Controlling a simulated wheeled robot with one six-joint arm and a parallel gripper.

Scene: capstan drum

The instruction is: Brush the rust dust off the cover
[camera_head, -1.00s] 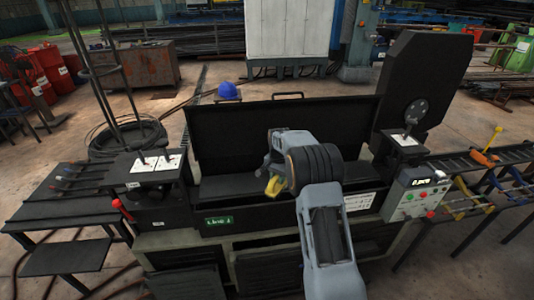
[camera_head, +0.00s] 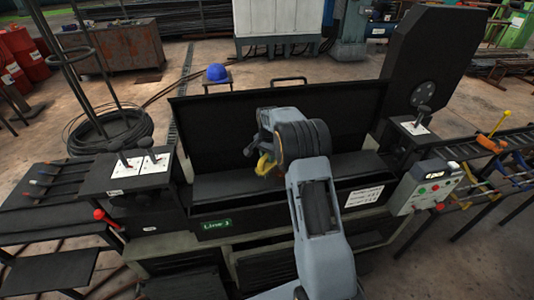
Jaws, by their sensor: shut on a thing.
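A long dark machine stands in front of me with a raised black back panel (camera_head: 225,130) that has a handle on its top edge. I cannot tell for sure which part is the cover, and I make out no rust dust. Inside the machine lies a flat dark surface (camera_head: 222,186). My gripper (camera_head: 265,165) is over the middle of it, in front of the panel. A small yellow thing (camera_head: 264,164) shows at my gripper, which is shut on it. My arm hides part of the machine behind it. Whether the yellow thing touches the surface is unclear.
A control box (camera_head: 425,187) with coloured buttons is at the right, beside a rack of tools. A lever plate (camera_head: 139,163) and a red-knobbed lever (camera_head: 104,216) are at the left. A blue helmet (camera_head: 216,73) sits behind the panel.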

